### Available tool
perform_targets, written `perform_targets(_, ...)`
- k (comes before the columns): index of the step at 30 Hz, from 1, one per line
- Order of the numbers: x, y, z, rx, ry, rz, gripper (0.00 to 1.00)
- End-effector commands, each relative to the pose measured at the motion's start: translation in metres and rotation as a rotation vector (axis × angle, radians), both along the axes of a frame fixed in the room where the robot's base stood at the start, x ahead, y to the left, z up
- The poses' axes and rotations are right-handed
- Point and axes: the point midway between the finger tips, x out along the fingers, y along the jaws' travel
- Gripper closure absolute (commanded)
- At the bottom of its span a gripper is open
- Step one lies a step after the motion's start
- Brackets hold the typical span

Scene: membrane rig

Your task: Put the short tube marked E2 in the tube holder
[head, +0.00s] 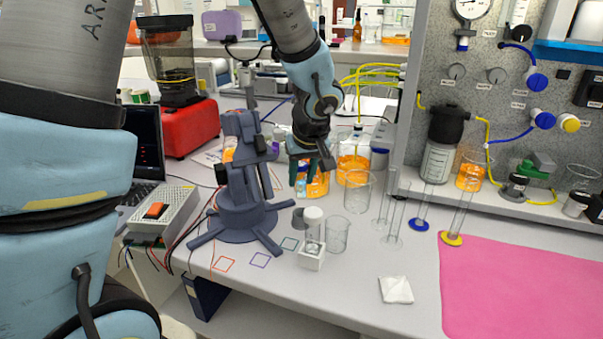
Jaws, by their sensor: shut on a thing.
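My gripper (312,166), with dark green fingers, points down above the bench, to the right of the blue-grey stand's upright. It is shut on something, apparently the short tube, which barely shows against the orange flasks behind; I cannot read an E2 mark. Below it stands a small white square block (311,260), which looks like the tube holder. A clear glass piece with a white rounded top (313,217) stands in or just behind this block; I cannot tell which. The gripper is well above the block and apart from it.
The blue-grey stand (240,215) with spread feet is close on the left. Clear beakers (337,235) and tall cylinders stand to the right. A folded white wipe (396,290) and a pink mat (520,290) lie in front. Small coloured squares mark the front left bench.

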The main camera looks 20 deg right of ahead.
Motion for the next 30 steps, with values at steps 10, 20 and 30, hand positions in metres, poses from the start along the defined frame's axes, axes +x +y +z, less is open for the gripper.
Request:
perform_targets(10,0.0,0.0,-0.03,0.002,0.001,0.002,1.0)
perform_targets(20,0.0,0.0,-0.052,0.0,-0.001,0.001,1.0)
perform_targets(30,0.0,0.0,-0.072,-0.001,-0.001,0.002,1.0)
